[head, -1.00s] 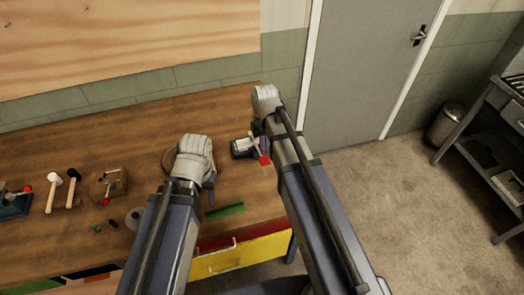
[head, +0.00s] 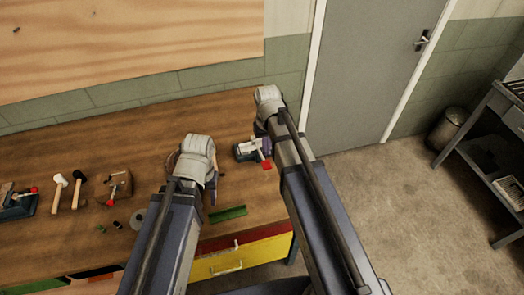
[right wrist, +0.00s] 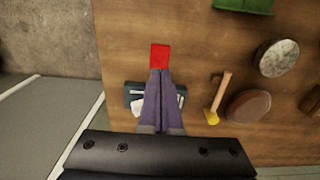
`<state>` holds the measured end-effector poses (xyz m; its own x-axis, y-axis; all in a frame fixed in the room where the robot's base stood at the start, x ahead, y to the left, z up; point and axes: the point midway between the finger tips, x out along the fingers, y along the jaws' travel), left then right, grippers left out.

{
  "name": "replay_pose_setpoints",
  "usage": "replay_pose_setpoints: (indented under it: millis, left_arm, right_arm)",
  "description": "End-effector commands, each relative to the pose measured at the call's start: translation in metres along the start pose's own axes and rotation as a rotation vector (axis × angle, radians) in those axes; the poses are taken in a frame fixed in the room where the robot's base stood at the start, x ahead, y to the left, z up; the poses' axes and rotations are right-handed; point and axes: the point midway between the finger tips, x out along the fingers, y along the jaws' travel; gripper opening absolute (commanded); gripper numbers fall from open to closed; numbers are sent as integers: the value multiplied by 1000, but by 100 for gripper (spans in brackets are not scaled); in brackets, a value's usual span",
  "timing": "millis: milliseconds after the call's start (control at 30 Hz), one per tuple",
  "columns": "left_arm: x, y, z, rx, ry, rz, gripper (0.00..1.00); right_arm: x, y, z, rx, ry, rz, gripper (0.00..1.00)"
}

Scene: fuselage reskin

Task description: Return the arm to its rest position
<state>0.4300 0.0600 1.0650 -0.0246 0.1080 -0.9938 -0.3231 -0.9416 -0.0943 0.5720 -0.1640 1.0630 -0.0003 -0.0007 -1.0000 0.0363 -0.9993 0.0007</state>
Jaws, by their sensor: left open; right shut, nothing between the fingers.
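My left gripper (head: 212,190) is over the middle of the workbench in the head view. Its fingers point down and are mostly hidden by the wrist; one purple finger shows, and it appears empty. My right gripper (head: 265,147) is above the right end of the bench, beside the small blue-grey vise (head: 247,152). In the right wrist view its purple fingers (right wrist: 160,78) are together with nothing between them. A red piece (right wrist: 160,56) shows just beyond the fingertips; whether they touch it I cannot tell. Both arms stretch forward over the bench.
The wooden workbench (head: 110,130) carries two mallets (head: 67,190), another vise (head: 18,203) and a green strip (head: 229,213). A brown disc (right wrist: 247,106) and a yellow-tipped hammer (right wrist: 222,97) lie near the right gripper. A grey door (head: 365,70) and open floor (head: 390,210) are to the right.

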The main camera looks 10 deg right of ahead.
Motion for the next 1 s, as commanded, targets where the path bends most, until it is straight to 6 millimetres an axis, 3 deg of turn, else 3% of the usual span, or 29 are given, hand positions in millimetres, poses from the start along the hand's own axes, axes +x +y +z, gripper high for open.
replay_pose_setpoints:
  millis: [67,300,433,600,1000]
  left_arm:
    - [9,1,0,0,0,0,50]
    - [50,5,-3,3,0,-1,50]
    - [61,6,-4,4,0,-1,50]
    - [64,6,-4,4,0,-1,50]
    - [63,6,-4,4,0,-1,50]
  right_arm:
    - [9,-13,14,-26,-5,6,0]
    - [50,-82,96,-199,-32,64,0]
    - [61,-101,127,-265,-40,89,0]
    - [63,-109,140,-296,-44,103,0]
    - [62,-109,138,-295,-44,103,0]
